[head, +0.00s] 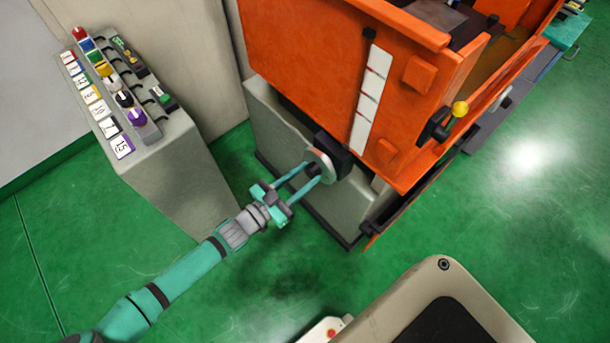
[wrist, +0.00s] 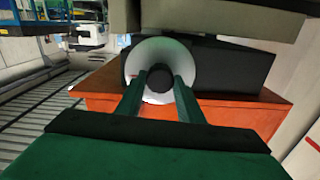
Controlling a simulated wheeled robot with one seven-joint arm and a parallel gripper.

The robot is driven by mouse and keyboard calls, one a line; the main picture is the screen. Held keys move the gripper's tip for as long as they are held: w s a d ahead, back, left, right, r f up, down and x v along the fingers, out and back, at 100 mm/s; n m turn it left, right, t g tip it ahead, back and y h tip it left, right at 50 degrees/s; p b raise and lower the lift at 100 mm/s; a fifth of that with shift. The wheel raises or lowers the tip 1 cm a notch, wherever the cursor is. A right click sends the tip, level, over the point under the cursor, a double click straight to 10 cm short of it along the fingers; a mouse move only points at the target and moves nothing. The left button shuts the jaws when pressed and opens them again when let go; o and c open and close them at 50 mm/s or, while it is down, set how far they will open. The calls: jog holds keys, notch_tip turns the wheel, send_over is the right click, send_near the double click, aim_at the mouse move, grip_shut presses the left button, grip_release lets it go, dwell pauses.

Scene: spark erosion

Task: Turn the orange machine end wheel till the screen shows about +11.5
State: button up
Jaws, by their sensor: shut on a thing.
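The orange machine (head: 310,70) stands at the upper middle of the head view on a grey base. Its end wheel (head: 323,164) is a pale disc on a black mount (head: 336,152) at the machine's lower left end. The wheel (wrist: 185,62) faces the camera in the wrist view, a silver ring with a dark hub (wrist: 159,85). My gripper (head: 313,174) reaches the wheel from the lower left. In the wrist view its two fingers (wrist: 160,88) are on either side of the hub, shut on the wheel's middle. No screen with a reading can be made out.
A grey pedestal (head: 170,150) with coloured knobs and numbered cards stands at the left. A yellow-knobbed lever (head: 459,109) sticks out from the machine's right side. A beige rounded body with a black panel fills the bottom right.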

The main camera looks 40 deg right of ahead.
jog(key=o, duration=1.1)
jog(key=shift+c, duration=0.2)
jog(key=a, duration=1)
jog(key=shift+s+a, duration=0.4)
jog(key=shift+s, duration=0.05)
